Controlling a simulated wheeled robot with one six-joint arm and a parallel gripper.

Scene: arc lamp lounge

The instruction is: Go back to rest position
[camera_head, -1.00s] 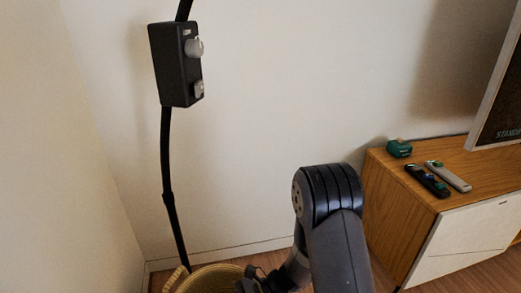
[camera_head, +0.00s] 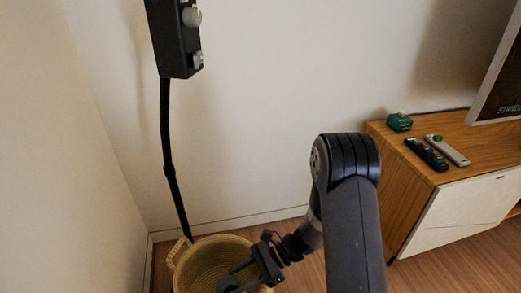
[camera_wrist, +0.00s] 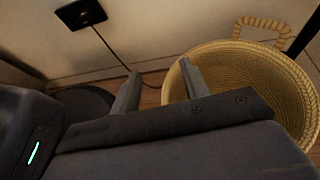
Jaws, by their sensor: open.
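My gripper (camera_head: 238,281) is low in the head view, over the near part of a woven basket (camera_head: 232,241). In the wrist view its two fingers (camera_wrist: 158,88) stand apart with nothing between them. The right finger overlaps the rim of the basket (camera_wrist: 285,65) there. The basket looks empty where I can see into it. My arm bends at a dark elbow right of centre in the head view and partly hides the floor.
A black control box (camera_head: 176,38) with knobs hangs on a dark lamp pole (camera_head: 172,165) at left. A wooden cabinet (camera_head: 400,185) at right bears a green object (camera_head: 400,122), a dark remote (camera_head: 426,154) and a grey remote (camera_head: 447,150). A wall plate (camera_wrist: 80,14) with a cable shows too.

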